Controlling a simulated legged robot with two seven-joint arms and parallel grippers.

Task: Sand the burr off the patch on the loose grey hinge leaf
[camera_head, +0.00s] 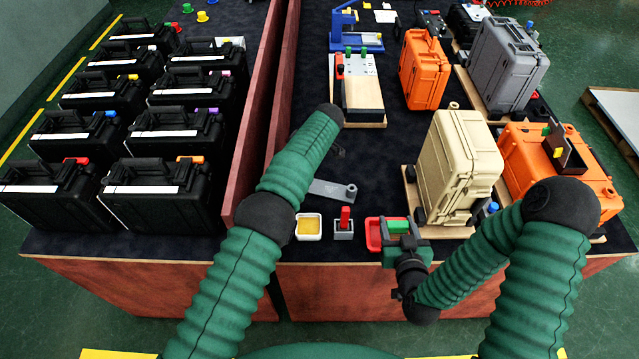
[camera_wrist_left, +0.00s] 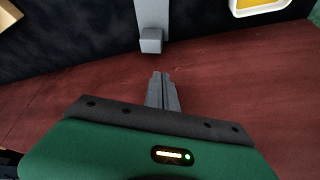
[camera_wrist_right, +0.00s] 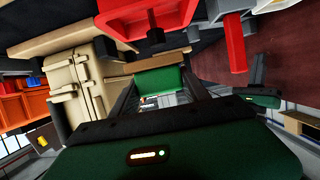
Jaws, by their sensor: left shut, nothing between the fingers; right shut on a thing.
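The grey hinge leaf (camera_head: 330,188) lies flat on the dark mat, with a rounded upright end at its right. In the left wrist view part of the leaf (camera_wrist_left: 152,14) shows, with a small block at its near end. I cannot make out the patch or burr. My left gripper (camera_wrist_left: 162,78) is shut and empty over the red wood, apart from the leaf; my arm hides it in the head view. My right gripper (camera_head: 402,240) is shut on a green block (camera_wrist_right: 160,82), above the edge of a red tray (camera_head: 373,234).
A white dish with yellow contents (camera_head: 308,226) and a grey holder with a red upright piece (camera_head: 344,226) stand near the front edge. A beige case (camera_head: 458,165) stands to the right. A red partition (camera_head: 262,130) borders the mat at left.

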